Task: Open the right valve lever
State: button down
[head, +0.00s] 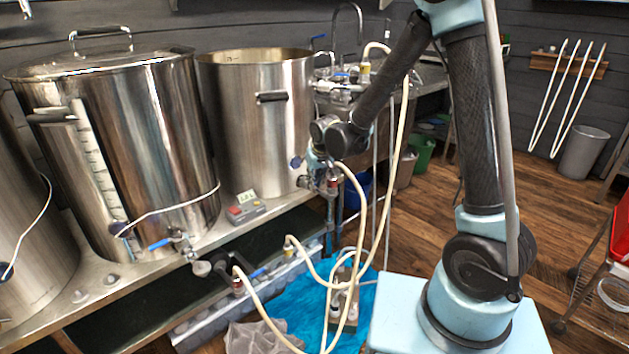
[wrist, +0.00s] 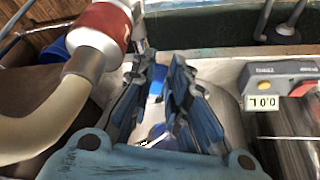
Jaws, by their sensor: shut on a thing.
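My gripper (head: 318,166) is at the valve low on the front of the right steel pot (head: 255,130), and its own arm partly hides that valve in the head view. In the wrist view its two dark blue fingers (wrist: 161,68) are closed around the right valve lever (wrist: 156,82), a narrow blue piece showing between them. Most of the lever is hidden by the fingers, so its exact angle cannot be told. A red and silver hose fitting (wrist: 101,30) with a cream hose (wrist: 40,118) sits just left of the fingers.
A grey and red meter (head: 246,208) stands on the bench left of my gripper. The left pot (head: 130,140) has its own blue-levered valve (head: 160,244). Cream hoses (head: 377,190) loop beside my arm. A blue mat (head: 300,312) lies below.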

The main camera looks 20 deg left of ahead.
jog(key=c, duration=1.6)
grip_release()
jog(key=shift+w, duration=0.15)
jog(key=shift+o, duration=0.2)
jog(key=v, duration=1.2)
jog(key=shift+a, duration=0.1)
